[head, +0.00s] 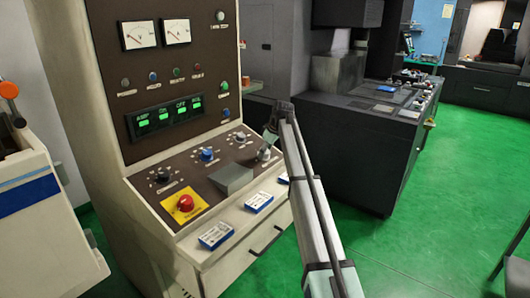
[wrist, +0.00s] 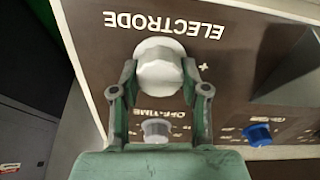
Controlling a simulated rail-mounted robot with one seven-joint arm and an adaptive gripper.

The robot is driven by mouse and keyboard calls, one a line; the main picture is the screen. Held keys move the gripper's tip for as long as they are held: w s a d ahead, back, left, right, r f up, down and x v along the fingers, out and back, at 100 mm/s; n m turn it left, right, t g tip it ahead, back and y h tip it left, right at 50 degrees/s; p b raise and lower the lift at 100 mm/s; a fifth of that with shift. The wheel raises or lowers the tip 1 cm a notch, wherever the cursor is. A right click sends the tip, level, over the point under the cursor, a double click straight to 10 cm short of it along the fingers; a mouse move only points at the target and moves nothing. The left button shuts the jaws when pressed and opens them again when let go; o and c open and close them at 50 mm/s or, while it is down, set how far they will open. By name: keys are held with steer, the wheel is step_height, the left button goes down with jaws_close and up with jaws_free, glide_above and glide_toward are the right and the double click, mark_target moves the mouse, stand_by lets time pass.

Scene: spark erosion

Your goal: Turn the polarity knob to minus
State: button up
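The polarity knob (wrist: 159,70) is a pale, faceted knob in the wrist view, on a brown panel under the upside-down word ELECTRODE. A plus mark shows to its right; no minus mark is visible. My gripper (wrist: 160,75) has a fingertip at each side of the knob, seen close to its edges. I cannot tell whether the fingers press on it.
A grey OFF-TIME knob (wrist: 157,131) sits under my fingers, with a blue knob (wrist: 257,134) to the right. A grey box (head: 233,179) stands out from the panel. A red emergency button (head: 185,203) is at front left. Green floor lies open at the right.

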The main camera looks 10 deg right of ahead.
steer(key=shift+m, duration=0.4)
steer(key=m, duration=0.3)
steer(key=shift+m, duration=0.3)
steer(key=m, duration=0.4)
steer(key=shift+m+p, duration=0.3)
steer(key=shift+p, duration=0.05)
steer(key=m, duration=0.4)
steer(key=shift+d+m+h+p, duration=0.1)
steer(key=shift+m+h+p, duration=0.2)
steer(key=shift+p, duration=0.05)
steer(key=shift+f+m+p, duration=0.1)
steer(key=shift+m+p, duration=0.25)
steer(key=shift+m, duration=1.95)
steer(key=o, duration=1.1)
steer(key=shift+o, duration=0.2)
